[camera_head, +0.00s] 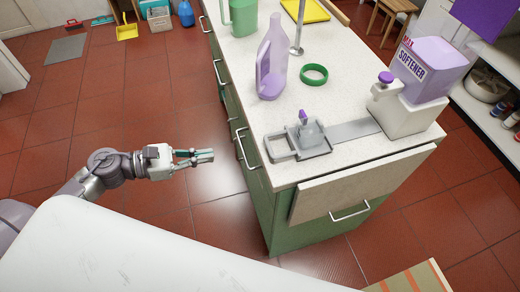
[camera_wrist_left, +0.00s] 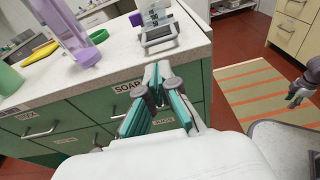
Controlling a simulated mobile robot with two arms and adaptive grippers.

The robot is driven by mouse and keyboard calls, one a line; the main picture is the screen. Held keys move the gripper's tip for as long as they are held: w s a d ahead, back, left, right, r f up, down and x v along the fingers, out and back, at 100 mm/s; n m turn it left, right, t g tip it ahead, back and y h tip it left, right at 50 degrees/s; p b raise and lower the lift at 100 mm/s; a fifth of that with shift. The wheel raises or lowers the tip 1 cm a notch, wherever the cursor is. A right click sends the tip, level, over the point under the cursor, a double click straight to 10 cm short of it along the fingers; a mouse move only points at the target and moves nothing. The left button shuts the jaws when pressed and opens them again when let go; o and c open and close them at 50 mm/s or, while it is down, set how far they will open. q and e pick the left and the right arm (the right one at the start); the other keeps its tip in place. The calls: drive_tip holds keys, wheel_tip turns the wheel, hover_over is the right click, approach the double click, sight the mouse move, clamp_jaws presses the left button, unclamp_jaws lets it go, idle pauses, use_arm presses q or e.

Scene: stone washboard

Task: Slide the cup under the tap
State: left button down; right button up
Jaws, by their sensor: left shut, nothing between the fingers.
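A small clear cup (camera_head: 312,132) with a purple top part sits in a grey sliding tray (camera_head: 284,158) near the counter's front left corner. A flat grey track leads from the tray to the white dispenser base (camera_head: 405,117). The tap (camera_head: 384,85), white with a purple knob, juts from the dispenser at right, well apart from the cup. My left gripper (camera_head: 211,156) is shut and empty, left of the counter and apart from the tray. In the left wrist view its fingertips (camera_wrist_left: 157,72) show below the tray (camera_wrist_left: 160,38). My right gripper (camera_wrist_left: 294,98) shows small there; its jaw state is unclear.
A purple softener container (camera_head: 428,68) tops the dispenser. A lilac bottle (camera_head: 271,62), a green ring (camera_head: 314,74) and a green jug (camera_head: 240,15) stand or lie on the white counter. Cabinet handles protrude on its left side. A white surface (camera_head: 150,250) fills the foreground.

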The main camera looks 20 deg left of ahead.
sight(258, 148)
use_arm(q)
drive_tip(key=p+x, duration=0.5)
drive_tip(key=x, duration=0.8)
drive_tip(key=shift+w+d, duration=0.15)
drive_tip(key=shift+w, duration=0.15)
use_arm(e)
drive_tip(key=r, duration=0.5)
drive_tip(key=shift+w+d+r, duration=0.1)
drive_tip(key=shift+w+d, duration=0.05)
drive_tip(key=shift+d, duration=0.05)
drive_tip(key=shift+a, duration=0.1)
use_arm(q)
drive_tip(key=shift+d, duration=0.1)
